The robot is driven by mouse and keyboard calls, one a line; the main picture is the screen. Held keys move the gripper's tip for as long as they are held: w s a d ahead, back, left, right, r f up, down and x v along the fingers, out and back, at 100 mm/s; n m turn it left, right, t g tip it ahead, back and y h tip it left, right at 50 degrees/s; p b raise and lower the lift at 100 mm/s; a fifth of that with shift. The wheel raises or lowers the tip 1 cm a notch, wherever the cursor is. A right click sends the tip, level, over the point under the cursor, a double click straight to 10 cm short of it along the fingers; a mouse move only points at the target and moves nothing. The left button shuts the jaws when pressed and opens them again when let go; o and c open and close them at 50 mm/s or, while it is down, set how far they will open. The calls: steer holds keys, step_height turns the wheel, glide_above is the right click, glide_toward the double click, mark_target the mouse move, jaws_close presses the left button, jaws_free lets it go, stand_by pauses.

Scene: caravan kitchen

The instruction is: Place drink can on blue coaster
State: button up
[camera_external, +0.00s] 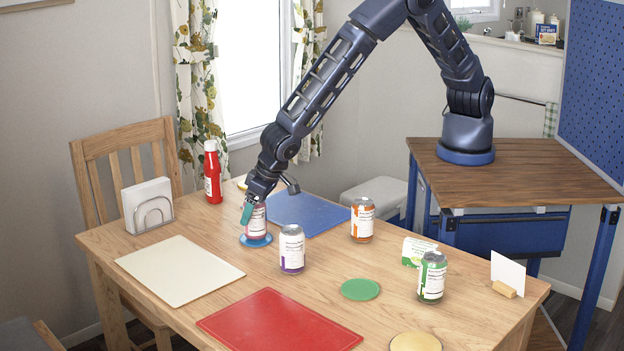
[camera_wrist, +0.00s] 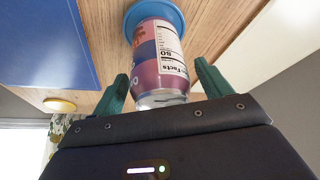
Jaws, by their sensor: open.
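A pink-labelled drink can (camera_external: 256,222) stands upright on the blue coaster (camera_external: 257,242), near the far left part of the table. In the wrist view the can (camera_wrist: 160,62) has its base against the blue coaster (camera_wrist: 176,14), and its label text shows. My gripper (camera_external: 249,212) is at the can's upper part. In the wrist view my gripper (camera_wrist: 163,80) has its two green fingers on either side of the can, with a visible gap on each side. The fingers are open. The gripper partly hides the can's top in the external view.
Other cans stand nearby: purple (camera_external: 291,250), orange (camera_external: 362,221) and green (camera_external: 432,277). A red bottle (camera_external: 212,172) and napkin holder (camera_external: 148,205) stand at the left. Blue (camera_external: 305,212), cream (camera_external: 180,270) and red (camera_external: 280,322) mats lie flat. A green coaster (camera_external: 360,289) is empty.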

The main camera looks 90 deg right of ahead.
steer(key=v, duration=1.1)
steer(key=s+d+r+y, duration=0.1)
steer(key=s+d+r, duration=0.3)
steer(key=d+r, duration=0.45)
steer(key=s+d+r+n, duration=0.1)
steer(key=s+d+r, duration=0.3)
steer(key=d+r, duration=0.4)
steer(key=s+d+r+y, duration=0.1)
steer(key=s+d+r, duration=0.45)
steer(key=d, duration=0.45)
steer(key=s+d+r+n, duration=0.1)
steer(key=s+d, duration=0.3)
steer(key=s, duration=0.4)
steer(key=s+d+r, duration=0.3)
steer(key=s+d, duration=0.1)
steer(key=s, duration=0.5)
steer(key=s+d+r+n, duration=0.1)
steer(key=s+d, duration=0.3)
steer(key=s, duration=0.4)
steer(key=shift+s+d+r+n+h, duration=0.2)
steer(key=shift+s+r+n+h, duration=0.1)
steer(key=shift+r, duration=0.55)
